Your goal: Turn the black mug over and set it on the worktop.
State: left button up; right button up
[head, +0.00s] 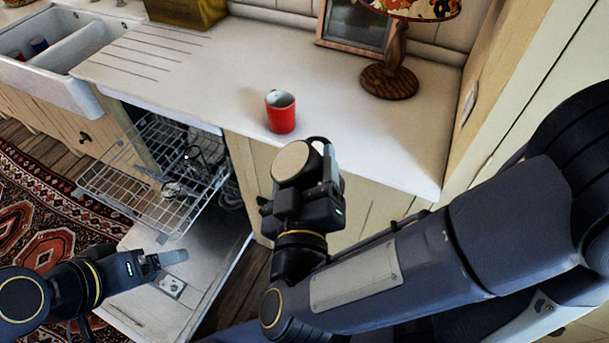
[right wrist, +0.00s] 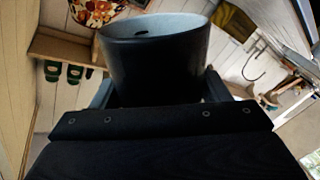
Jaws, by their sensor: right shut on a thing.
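My right gripper (head: 300,187) is shut on the black mug (head: 281,185). The mug is upside down in the head view, its pale round base facing up and its handle at the upper right. It is held up in front of the worktop (head: 360,141) and its front edge, not resting on it. In the right wrist view the mug (right wrist: 155,65) stands between the fingers, with its pale inside showing at the top; that picture is rolled over. My left gripper (head: 168,259) is low at the left, above the open dishwasher door, apart from the mug; its finger gap does not show.
A red mug (head: 281,113) stands upright near the worktop's front edge, just beyond the black mug. A lamp (head: 390,80) and a picture frame (head: 355,27) stand at the back. The worktop right of the red mug is clear. The dishwasher rack (head: 150,190) is pulled out.

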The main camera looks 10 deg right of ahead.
jog(key=m+b, duration=0.1)
jog(key=m, duration=0.1)
jog(key=m+b, duration=0.3)
jog(key=b, duration=0.1)
jog(key=shift+f+m, duration=0.25)
jog(key=shift+m, duration=0.15)
jog(key=shift+r+m+b, duration=0.15)
jog(key=shift+m+b, duration=0.15)
jog(key=shift+m, duration=0.1)
jog(key=shift+r, duration=0.25)
jog(key=shift+f, duration=0.1)
jog(key=m+b, duration=0.6)
jog(key=shift+f+b, duration=0.35)
jog(key=shift+r+m, duration=0.15)
jog(key=shift+m, duration=0.25)
jog(key=shift+r, duration=0.3)
